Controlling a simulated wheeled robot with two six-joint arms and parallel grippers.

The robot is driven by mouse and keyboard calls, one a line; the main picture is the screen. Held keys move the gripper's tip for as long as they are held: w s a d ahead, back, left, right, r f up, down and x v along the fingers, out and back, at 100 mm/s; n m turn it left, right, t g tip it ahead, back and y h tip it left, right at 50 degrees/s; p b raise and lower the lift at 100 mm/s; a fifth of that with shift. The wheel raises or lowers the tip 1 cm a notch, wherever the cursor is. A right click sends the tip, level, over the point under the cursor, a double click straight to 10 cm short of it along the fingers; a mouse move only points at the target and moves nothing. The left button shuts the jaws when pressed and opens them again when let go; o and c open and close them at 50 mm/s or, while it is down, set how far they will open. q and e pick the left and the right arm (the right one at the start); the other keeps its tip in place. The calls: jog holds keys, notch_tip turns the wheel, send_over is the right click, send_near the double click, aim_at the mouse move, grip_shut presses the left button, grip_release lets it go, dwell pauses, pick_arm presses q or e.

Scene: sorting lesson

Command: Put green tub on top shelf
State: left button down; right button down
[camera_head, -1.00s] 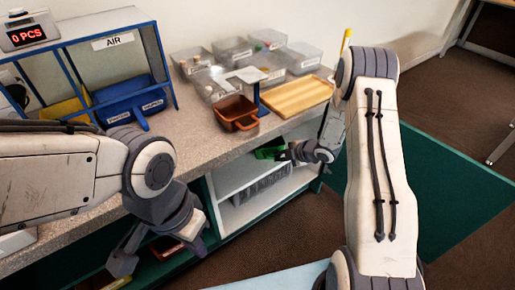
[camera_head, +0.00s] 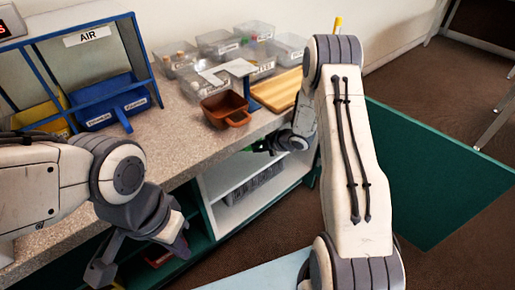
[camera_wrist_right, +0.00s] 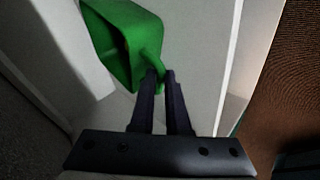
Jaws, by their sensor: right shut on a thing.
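The green tub (camera_wrist_right: 126,42) is tilted in the right wrist view, its handle end between my right gripper's fingertips (camera_wrist_right: 160,78). My right gripper is shut on it. In the head view only a sliver of the tub (camera_head: 248,149) shows beside my right gripper (camera_head: 264,147), at the upper opening of the white shelf unit under the counter. The unit's top shelf (camera_head: 222,180) is partly visible; its inside is largely hidden. Whether the tub touches the shelf cannot be told. My left gripper (camera_head: 140,258) is open and empty, low in front of the counter.
A grey ribbed bin (camera_head: 252,190) sits on the lower shelf. On the counter stand a brown tub (camera_head: 222,108), a wooden board (camera_head: 277,90), several clear bins (camera_head: 215,45) and a blue rack (camera_head: 145,45) with blue and yellow tubs.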

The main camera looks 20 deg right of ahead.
jog(key=c, duration=0.9)
grip_release()
jog(key=shift+s+d+r, duration=0.1)
jog(key=shift+s+d+r, duration=0.15)
jog(key=shift+r, duration=0.1)
jog(key=p+v, duration=0.3)
jog(key=v, duration=0.8)
jog(key=shift+s+d+p, duration=0.1)
jog(key=shift+p, duration=0.2)
